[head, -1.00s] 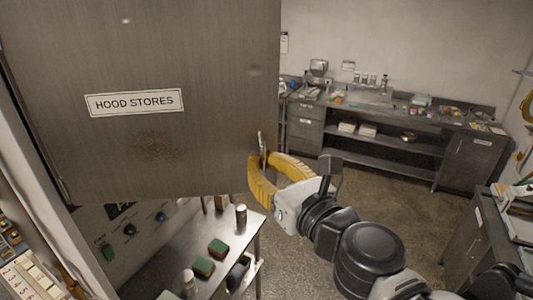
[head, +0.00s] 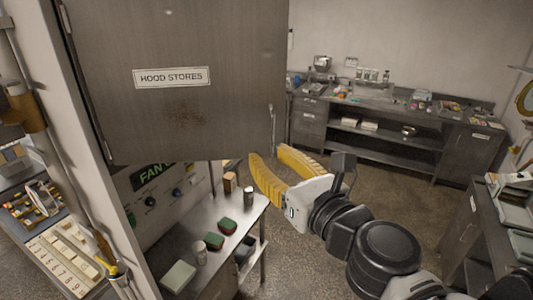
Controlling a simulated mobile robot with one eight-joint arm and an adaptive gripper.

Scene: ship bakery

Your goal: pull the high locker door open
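The high locker door (head: 190,110) is a large grey metal panel labelled "HOOD STORES" at the upper left. Its hinge side is at the left. A slim upright handle (head: 272,122) is near its lower right edge. My gripper (head: 268,153), with two yellow fingers, is just below the handle. The fingers are spread, with a gap between the tips and nothing seen held. The handle's lower end is close to the gap; I cannot tell whether it touches a finger. The locker's inside is hidden, and how far the door stands open cannot be told.
A long steel workbench (head: 385,110) lines the back wall. A counter (head: 475,225) is at right. Open floor (head: 385,185) lies between.

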